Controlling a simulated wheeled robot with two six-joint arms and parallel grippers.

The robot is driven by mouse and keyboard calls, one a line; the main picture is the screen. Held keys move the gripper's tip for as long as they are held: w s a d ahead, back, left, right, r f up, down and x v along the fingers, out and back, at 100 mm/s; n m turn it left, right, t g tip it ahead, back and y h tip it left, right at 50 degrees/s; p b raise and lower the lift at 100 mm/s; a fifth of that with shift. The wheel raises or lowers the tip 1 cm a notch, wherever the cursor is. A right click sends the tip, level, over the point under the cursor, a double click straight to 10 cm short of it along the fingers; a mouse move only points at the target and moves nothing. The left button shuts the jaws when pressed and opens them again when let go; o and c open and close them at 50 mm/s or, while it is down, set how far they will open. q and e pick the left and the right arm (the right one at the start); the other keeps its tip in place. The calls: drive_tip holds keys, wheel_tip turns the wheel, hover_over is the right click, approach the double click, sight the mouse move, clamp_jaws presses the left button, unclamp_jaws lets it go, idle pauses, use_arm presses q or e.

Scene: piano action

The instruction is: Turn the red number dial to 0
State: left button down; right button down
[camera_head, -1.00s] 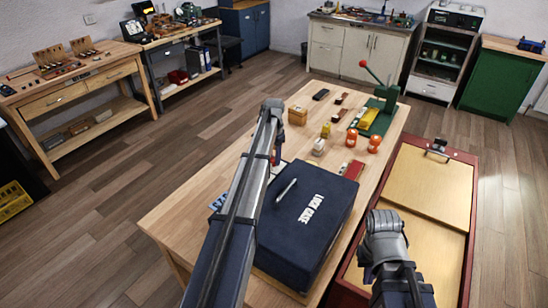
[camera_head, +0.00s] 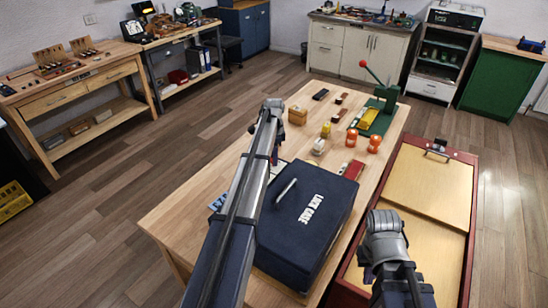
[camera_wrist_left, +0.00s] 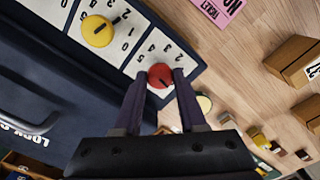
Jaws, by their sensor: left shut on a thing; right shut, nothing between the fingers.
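The red number dial (camera_wrist_left: 159,73) sits on a white panel strip with printed digits (camera_wrist_left: 150,50) in the left wrist view. Its dark pointer mark points toward the lower right of the picture. My left gripper (camera_wrist_left: 160,80) has one finger on each side of the dial and is shut on it. In the head view my left arm hides the dial, and only a bit of the digit panel (camera_head: 217,202) shows. My right arm is in the head view, but its fingers cannot be seen.
A yellow dial (camera_wrist_left: 97,30) is next to the red one on its own panel. The dark blue lock case (camera_head: 310,225) stands on the wooden table (camera_head: 185,215). Small blocks, orange pieces (camera_head: 374,144) and a green lever press (camera_head: 384,105) stand farther back.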

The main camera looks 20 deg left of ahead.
idle(0.4)
use_arm(q)
drive_tip(key=shift+c, duration=2.3)
unclamp_jaws()
drive_tip(key=shift+r, duration=0.1)
wheel_tip(320, 180, up, 8)
drive_tip(key=p, duration=0.8)
drive_tip(key=shift+f, duration=0.2)
